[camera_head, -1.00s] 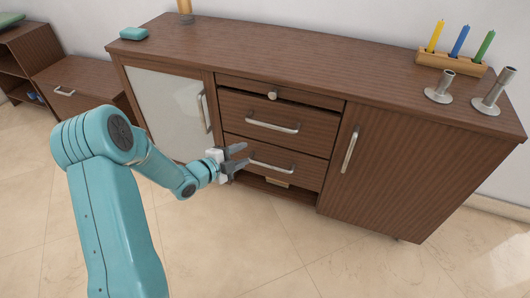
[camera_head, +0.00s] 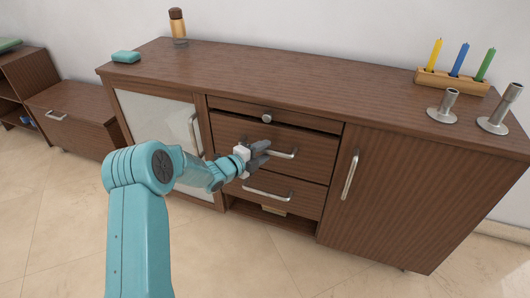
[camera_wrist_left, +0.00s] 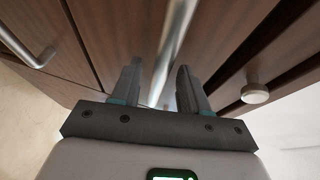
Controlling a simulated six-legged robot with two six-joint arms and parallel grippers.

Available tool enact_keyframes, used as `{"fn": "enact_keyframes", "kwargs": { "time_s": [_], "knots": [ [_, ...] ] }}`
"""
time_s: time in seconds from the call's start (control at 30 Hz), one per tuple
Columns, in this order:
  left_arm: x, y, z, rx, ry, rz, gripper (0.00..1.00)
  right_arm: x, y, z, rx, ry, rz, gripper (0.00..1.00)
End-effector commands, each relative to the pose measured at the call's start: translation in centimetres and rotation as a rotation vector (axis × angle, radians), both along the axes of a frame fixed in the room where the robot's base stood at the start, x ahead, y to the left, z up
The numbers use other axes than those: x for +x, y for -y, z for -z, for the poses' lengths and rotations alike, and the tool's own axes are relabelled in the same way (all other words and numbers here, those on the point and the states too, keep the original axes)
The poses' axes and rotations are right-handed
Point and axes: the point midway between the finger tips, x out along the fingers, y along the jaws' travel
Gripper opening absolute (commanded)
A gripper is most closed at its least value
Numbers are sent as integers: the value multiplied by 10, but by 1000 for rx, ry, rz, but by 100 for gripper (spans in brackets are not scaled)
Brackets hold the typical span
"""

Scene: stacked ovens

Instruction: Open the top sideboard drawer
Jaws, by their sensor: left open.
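The sideboard has a thin top panel with a round knob (camera_head: 267,118), which also shows in the wrist view (camera_wrist_left: 255,92). Below it is a drawer front (camera_head: 232,130) with a bar handle (camera_head: 286,154), and below that another drawer with a bar handle (camera_head: 268,193). A dark gap runs under the knobbed panel. My left gripper (camera_head: 262,153) is open at the left end of the upper bar handle. In the wrist view the bar (camera_wrist_left: 174,45) runs between the fingers (camera_wrist_left: 158,85); whether they touch it, I cannot tell. My right gripper is not in view.
A glass-fronted door (camera_head: 160,120) is left of the drawers, and a wooden door (camera_head: 390,190) is right. The floor in front is clear.

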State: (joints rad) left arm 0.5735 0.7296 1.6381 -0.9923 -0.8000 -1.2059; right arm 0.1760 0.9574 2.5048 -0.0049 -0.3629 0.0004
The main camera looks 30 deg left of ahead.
Motion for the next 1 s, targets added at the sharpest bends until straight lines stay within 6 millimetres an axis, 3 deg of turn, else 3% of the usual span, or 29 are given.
{"fn": "enact_keyframes", "kwargs": {
  "time_s": [0.13, 0.4, 0.47, 0.53, 0.57, 1.0],
  "knots": [
    [11, 2, 2, 0, 0, 2, 44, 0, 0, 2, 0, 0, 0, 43],
    [15, 2, 2, 0, 0, 1, 44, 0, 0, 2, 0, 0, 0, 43],
    [15, 2, 2, 0, 0, 1, 28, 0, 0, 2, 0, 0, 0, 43],
    [14, 2, 2, 0, 0, 1, 5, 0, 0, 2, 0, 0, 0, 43],
    [14, 1, 2, 0, 0, 1, 0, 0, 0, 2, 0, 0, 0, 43],
    [13, 1, 3, 0, -1, 0, 0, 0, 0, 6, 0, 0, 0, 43]
  ]
}}
